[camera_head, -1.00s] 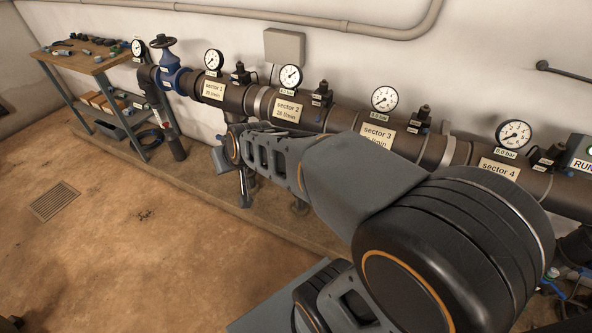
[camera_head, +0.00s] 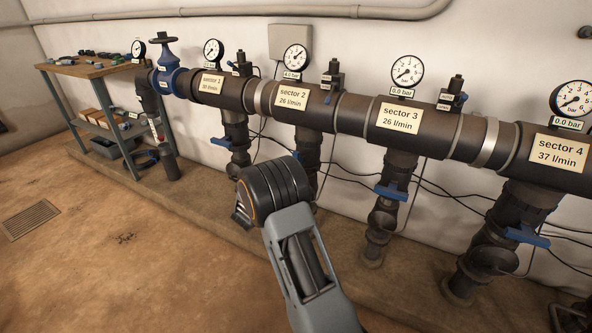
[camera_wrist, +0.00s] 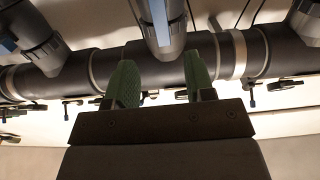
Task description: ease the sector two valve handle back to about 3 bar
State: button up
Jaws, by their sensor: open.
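The sector 2 pipe (camera_head: 330,112) carries its label (camera_head: 291,97) and a round gauge (camera_head: 297,58). The small tag under the gauge seems to read 4.0 bar. A blue valve handle (camera_wrist: 160,20) on a branch pipe lies beyond the fingertips, near the top middle. I cannot tell for sure which sector it belongs to. My gripper is hidden in the head view.
Blue handles of sector 1 (camera_head: 219,141), sector 3 (camera_head: 390,193) and sector 4 (camera_head: 527,236) stand on neighbouring branches. Thin black cables run along the wall. A workbench (camera_head: 97,69) stands at the left. The floor (camera_head: 110,260) in front is mostly clear.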

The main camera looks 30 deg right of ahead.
jog(key=b+x, duration=0.3)
jog(key=x, duration=0.9)
jog(key=shift+w+d, duration=0.2)
jog(key=shift+d, duration=0.1)
jog(key=shift+r, duration=0.1)
jog(key=shift+c, duration=0.4)
jog(key=c, duration=0.8)
